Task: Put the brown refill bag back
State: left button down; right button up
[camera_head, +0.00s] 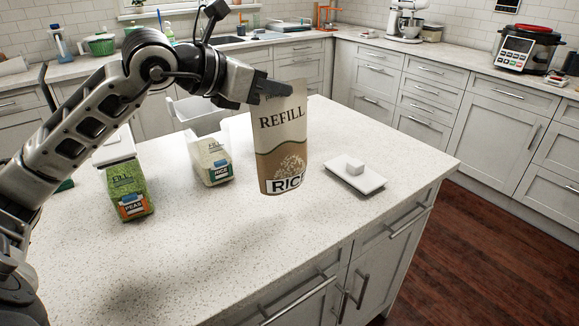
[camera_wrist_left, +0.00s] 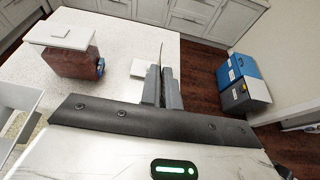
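The brown refill bag (camera_head: 282,140), with a cream top and the words REFILL and RICE, hangs upright from my left gripper (camera_head: 270,88) in the head view. The fingers are shut on its top edge, and it appears to be held above the island counter (camera_head: 200,265). In the left wrist view the bag (camera_wrist_left: 161,53) shows only as a thin edge between the fingers of my left gripper (camera_wrist_left: 162,86). My right gripper is in neither view.
A rice container (camera_head: 211,160) and a green peas container (camera_head: 128,190) stand left of the bag. A small white dish (camera_head: 354,176) with a white block lies right of it. The front of the counter is clear. Blue and grey boxes (camera_wrist_left: 243,82) show in the wrist view.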

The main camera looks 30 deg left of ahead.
aim_at(273, 132)
pick_arm(q)
jog(key=f, duration=0.4)
jog(key=shift+s, duration=0.25)
notch_tip(273, 132, down, 4)
jog(key=shift+f, duration=0.1)
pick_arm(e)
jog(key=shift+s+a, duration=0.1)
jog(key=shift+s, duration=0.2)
pick_arm(q)
jog(key=shift+f, duration=0.1)
jog(key=c, duration=2.1)
grip_release()
jog(key=shift+f, duration=0.1)
jog(key=o, duration=0.5)
jog(key=shift+c, duration=0.2)
